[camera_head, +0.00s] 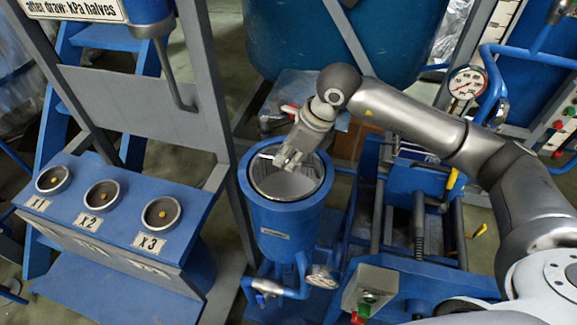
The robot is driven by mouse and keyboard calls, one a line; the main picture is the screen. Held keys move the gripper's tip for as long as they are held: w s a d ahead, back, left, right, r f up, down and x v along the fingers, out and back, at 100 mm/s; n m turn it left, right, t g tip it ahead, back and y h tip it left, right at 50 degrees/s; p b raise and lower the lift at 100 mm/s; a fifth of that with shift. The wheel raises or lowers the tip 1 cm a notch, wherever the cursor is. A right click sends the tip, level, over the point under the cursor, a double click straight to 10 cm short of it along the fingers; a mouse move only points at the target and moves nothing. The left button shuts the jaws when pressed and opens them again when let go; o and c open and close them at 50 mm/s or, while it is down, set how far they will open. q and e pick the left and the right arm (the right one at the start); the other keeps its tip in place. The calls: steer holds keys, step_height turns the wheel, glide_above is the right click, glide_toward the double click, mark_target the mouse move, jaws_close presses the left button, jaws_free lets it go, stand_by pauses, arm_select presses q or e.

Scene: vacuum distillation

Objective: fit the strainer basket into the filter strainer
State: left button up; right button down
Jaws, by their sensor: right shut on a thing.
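My left gripper is not in view.
A blue console (120,205) with sockets marked x1, x2 and x3 stands at left, beside a grey frame post (210,90). A pressure gauge (322,277) and blue pipes sit at the strainer's foot. A box with green and red buttons (370,290) is at lower right.

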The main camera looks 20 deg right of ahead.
mark_target(287, 179)
steer(key=shift+f, duration=0.4)
step_height(287, 179, down, 2)
steer(key=shift+f+p, duration=0.15)
steer(key=shift+p, duration=0.2)
steer(key=shift+w+f, duration=0.1)
steer(key=shift+f, duration=0.4)
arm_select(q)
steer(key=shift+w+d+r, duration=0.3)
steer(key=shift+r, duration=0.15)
arm_select(e)
steer(key=shift+f, duration=0.15)
steer(key=c, duration=1.6)
jaws_free()
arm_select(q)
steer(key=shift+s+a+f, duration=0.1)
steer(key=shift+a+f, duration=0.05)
